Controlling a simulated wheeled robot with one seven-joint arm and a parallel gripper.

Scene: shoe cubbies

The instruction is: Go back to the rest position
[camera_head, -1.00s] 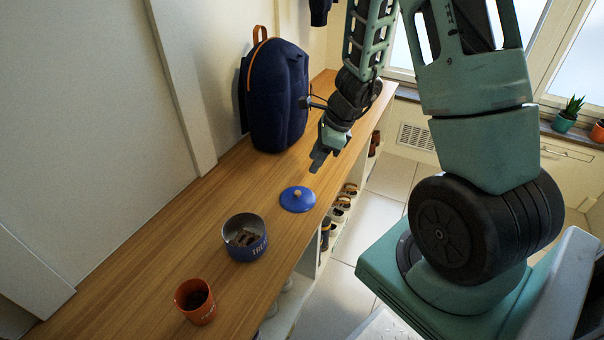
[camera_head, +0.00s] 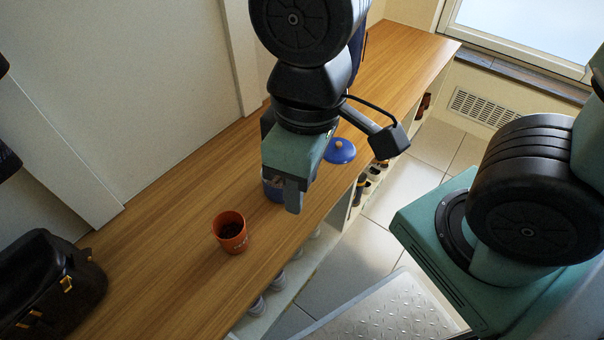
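My gripper (camera_head: 288,200) hangs over the wooden bench top, pointing down, close to the camera. Its fingers show from one side, and I cannot tell whether they are open or shut. No held thing shows at the fingertips.
An orange cup (camera_head: 230,232) with dark contents stands left of my gripper. The blue lid with a wooden knob (camera_head: 340,150) lies on the wooden bench top (camera_head: 180,205). A black bag (camera_head: 45,285) sits at the lower left. Shoes fill cubbies under the bench.

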